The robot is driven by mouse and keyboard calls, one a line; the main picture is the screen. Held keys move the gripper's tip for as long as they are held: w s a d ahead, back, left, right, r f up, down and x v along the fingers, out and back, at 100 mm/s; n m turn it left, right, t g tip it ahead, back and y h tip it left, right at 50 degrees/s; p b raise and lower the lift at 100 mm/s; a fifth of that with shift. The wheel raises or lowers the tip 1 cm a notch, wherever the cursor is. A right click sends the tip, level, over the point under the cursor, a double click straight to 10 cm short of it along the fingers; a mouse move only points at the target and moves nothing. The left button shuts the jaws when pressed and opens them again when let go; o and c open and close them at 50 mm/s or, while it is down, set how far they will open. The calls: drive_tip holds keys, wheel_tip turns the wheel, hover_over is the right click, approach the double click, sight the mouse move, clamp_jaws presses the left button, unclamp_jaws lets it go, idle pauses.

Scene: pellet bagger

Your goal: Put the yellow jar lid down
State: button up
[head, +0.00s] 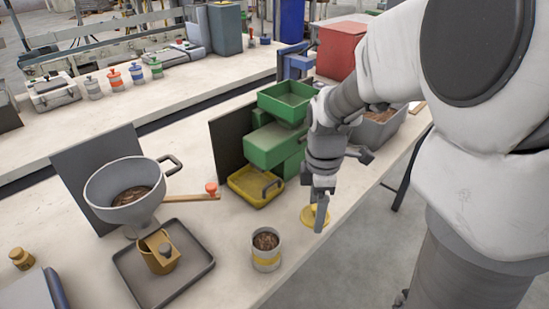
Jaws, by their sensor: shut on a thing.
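The yellow jar lid (307,216) is near the front edge of the pale bench, right of the open jar. My gripper (319,213) reaches down over the lid and is shut on it. The fingers cover part of the lid, and I cannot tell whether it touches the bench. The grey jar (266,259) with a yellow band stands upright without a lid, with brown pellets showing inside.
A yellow tray (243,196) sits before the green machine (271,146) behind my gripper. A grey funnel (124,184) stands above a dark tray (139,291) at left. A grey bin (377,132) of pellets is behind my arm. Bench between jar and yellow tray is clear.

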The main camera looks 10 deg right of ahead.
sight(302, 212)
drive_tip(key=a+f, duration=0.1)
drive_tip(key=w+a+f, duration=0.1)
drive_tip(key=shift+w+a, duration=0.2)
drive_tip(key=shift+a, duration=0.2)
drive_tip(key=shift+f+b, duration=0.7)
drive_tip(key=shift+f, duration=1.25)
drive_tip(key=shift+f, duration=0.1)
drive_tip(key=o, duration=1.1)
